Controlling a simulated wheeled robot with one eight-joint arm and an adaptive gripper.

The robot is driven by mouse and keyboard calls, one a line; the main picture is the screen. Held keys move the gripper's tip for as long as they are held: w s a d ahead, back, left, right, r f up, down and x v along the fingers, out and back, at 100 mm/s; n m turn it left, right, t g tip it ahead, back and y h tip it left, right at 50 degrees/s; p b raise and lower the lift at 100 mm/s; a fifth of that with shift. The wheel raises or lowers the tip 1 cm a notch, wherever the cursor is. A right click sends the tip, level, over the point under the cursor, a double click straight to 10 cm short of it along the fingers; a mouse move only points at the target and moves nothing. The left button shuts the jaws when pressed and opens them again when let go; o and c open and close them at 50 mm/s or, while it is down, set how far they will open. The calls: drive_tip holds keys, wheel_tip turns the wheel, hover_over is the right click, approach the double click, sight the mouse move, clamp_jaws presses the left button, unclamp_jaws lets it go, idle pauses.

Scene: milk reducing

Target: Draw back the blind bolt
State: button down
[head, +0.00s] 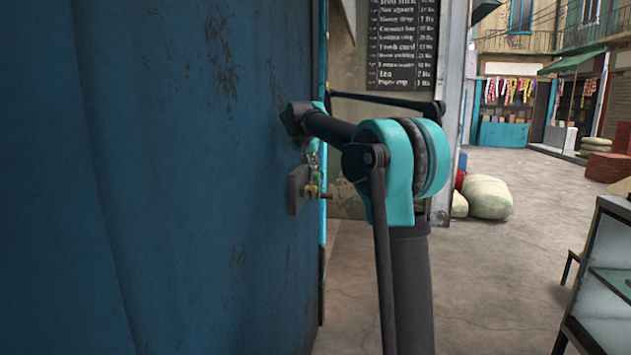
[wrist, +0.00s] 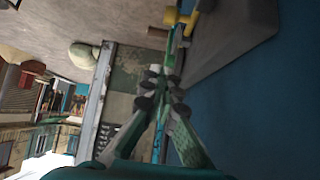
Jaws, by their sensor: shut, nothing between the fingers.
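The blue door (head: 190,180) fills the left of the head view and the right of the wrist view (wrist: 295,100). A grey bolt plate (head: 297,189) is fixed near the door's right edge. A small brass bolt pin (head: 328,196) sticks out beside it. In the wrist view the bolt shows as a yellow knob (wrist: 194,19) and a brown stub (wrist: 157,32), close to the grey plate (wrist: 235,40). My gripper (head: 314,180) points down at the bolt, its green fingers (wrist: 173,58) shut and empty. Whether the tips touch the bolt I cannot tell.
A menu board (head: 402,45) hangs on the wall behind my arm. A glass case (head: 605,280) stands at the lower right. Pale sacks (head: 488,197) lie farther back. The paved ground (head: 490,290) between is open.

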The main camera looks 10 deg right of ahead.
sight(315, 190)
drive_tip(key=shift+w, duration=0.1)
drive_tip(key=shift+w+d+f, duration=0.25)
drive_tip(key=shift+w+f, duration=0.35)
drive_tip(key=shift+f, duration=0.8)
drive_tip(key=shift+w+d+f, duration=0.2)
drive_tip(key=shift+w+f, duration=0.35)
drive_tip(key=shift+f, duration=0.85)
drive_tip(key=shift+w+d+f, duration=0.25)
drive_tip(key=shift+w+f, duration=0.35)
drive_tip(key=shift+f, duration=0.8)
drive_tip(key=shift+s+a, duration=0.25)
drive_tip(key=shift+s, duration=0.55)
drive_tip(key=shift+s+a, duration=0.3)
drive_tip(key=shift+s, duration=0.55)
drive_tip(key=shift+s+a, duration=0.25)
drive_tip(key=shift+s, duration=0.55)
